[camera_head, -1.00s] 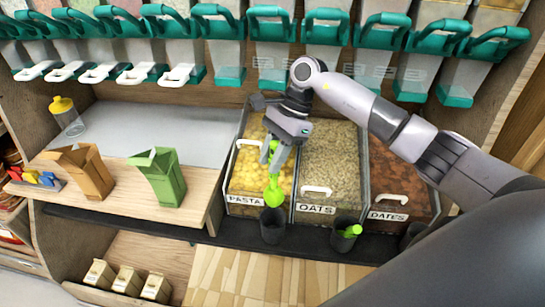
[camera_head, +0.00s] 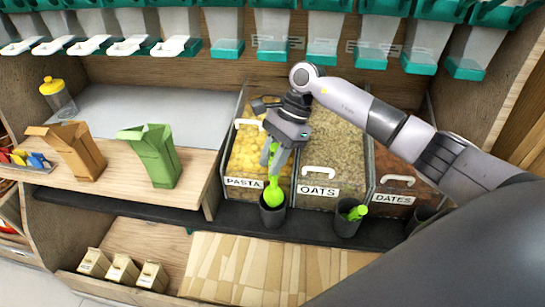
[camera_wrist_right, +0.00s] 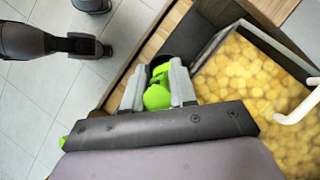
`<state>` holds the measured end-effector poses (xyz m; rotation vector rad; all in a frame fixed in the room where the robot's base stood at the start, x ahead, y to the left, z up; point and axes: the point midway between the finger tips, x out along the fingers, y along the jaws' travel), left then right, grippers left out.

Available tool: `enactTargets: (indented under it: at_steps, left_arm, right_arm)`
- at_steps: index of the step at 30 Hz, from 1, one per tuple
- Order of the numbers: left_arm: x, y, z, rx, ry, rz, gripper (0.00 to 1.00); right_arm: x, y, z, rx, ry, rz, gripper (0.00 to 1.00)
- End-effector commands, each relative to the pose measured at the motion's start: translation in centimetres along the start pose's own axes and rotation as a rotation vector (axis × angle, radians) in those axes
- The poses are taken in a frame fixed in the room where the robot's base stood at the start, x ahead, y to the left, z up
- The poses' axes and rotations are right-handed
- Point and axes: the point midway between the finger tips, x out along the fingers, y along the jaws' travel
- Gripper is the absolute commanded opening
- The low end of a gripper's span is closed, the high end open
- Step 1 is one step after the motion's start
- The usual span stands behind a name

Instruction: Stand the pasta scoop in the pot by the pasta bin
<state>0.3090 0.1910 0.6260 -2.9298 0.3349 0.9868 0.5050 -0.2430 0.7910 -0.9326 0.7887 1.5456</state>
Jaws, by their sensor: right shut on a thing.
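The green pasta scoop (camera_head: 274,192) hangs head down from my right gripper (camera_head: 273,163), which is shut on its upper part. The scoop's lower end is at the mouth of the dark pot (camera_head: 272,214) in front of the pasta bin (camera_head: 244,168). It appears to reach inside the rim; how deep is hidden. In the right wrist view, the green scoop (camera_wrist_right: 157,97) is between the two grey fingers of my right gripper (camera_wrist_right: 160,85), with the dark pot (camera_wrist_right: 161,60) just beyond. My left gripper does not show in the head view.
Oats (camera_head: 335,150) and dates (camera_head: 396,172) bins stand right of the pasta. Another pot (camera_head: 347,222) holds a green scoop. Brown (camera_head: 75,150) and green (camera_head: 153,157) cartons stand left. Dark parts over the floor in the wrist view (camera_wrist_right: 50,43) are unclear.

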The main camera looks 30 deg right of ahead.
Motion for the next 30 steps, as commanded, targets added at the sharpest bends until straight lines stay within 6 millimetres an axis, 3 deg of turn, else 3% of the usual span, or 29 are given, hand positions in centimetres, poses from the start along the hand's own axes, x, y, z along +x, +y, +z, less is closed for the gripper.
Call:
enactTargets:
  at_steps: [18, 30]
  left_arm:
    - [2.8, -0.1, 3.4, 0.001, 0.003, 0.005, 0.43]
    - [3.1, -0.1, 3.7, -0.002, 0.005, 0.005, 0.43]
  right_arm:
    - [4.6, 0.0, -2.4, 0.0, -0.001, -0.001, 0.0]
    - [5.0, 0.0, -2.6, 0.0, -0.001, -0.001, 0.0]
